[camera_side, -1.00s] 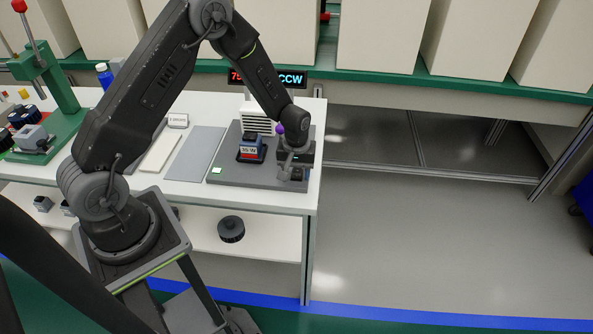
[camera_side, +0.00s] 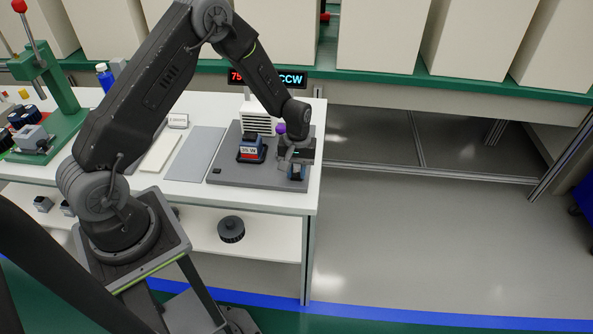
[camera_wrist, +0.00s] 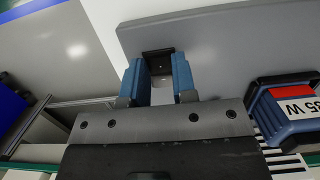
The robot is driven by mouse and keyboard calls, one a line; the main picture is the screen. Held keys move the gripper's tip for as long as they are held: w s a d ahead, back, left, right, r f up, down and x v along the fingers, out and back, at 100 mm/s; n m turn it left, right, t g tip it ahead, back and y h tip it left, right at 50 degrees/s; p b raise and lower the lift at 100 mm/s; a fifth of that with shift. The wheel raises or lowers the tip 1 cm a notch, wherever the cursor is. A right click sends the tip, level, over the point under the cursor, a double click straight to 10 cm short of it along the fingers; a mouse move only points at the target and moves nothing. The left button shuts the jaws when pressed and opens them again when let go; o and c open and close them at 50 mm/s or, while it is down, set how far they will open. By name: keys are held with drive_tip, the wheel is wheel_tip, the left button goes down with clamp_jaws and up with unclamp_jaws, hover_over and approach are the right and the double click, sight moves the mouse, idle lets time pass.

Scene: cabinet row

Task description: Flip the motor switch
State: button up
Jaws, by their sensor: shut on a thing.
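My gripper (camera_side: 297,174) is low over the right end of the grey base plate (camera_side: 230,178). In the wrist view my gripper (camera_wrist: 160,68) has its blue fingers on either side of a small black switch block (camera_wrist: 158,60) and is shut on the switch. A pale part shows between the fingers; the lever's exact position is hidden. The motor (camera_side: 250,149), blue and red with a wattage label, stands on the plate to the left. In the wrist view the motor (camera_wrist: 290,105) is at the right.
A display (camera_side: 291,78) reading CCW stands behind the plate, partly hidden by my arm. A small dark indicator (camera_side: 216,170) sits at the plate's front left. A grey mat (camera_side: 196,153) and a green press (camera_side: 50,100) are further left.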

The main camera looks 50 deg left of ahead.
sight(298, 168)
drive_tip(key=shift+w+a+g+h, duration=0.1)
drive_tip(key=shift+a+g+h, duration=0.05)
drive_tip(key=shift+g+h, duration=0.35)
drive_tip(key=o, duration=0.9)
drive_tip(key=shift+r, duration=0.15)
drive_tip(key=shift+v, duration=6.8)
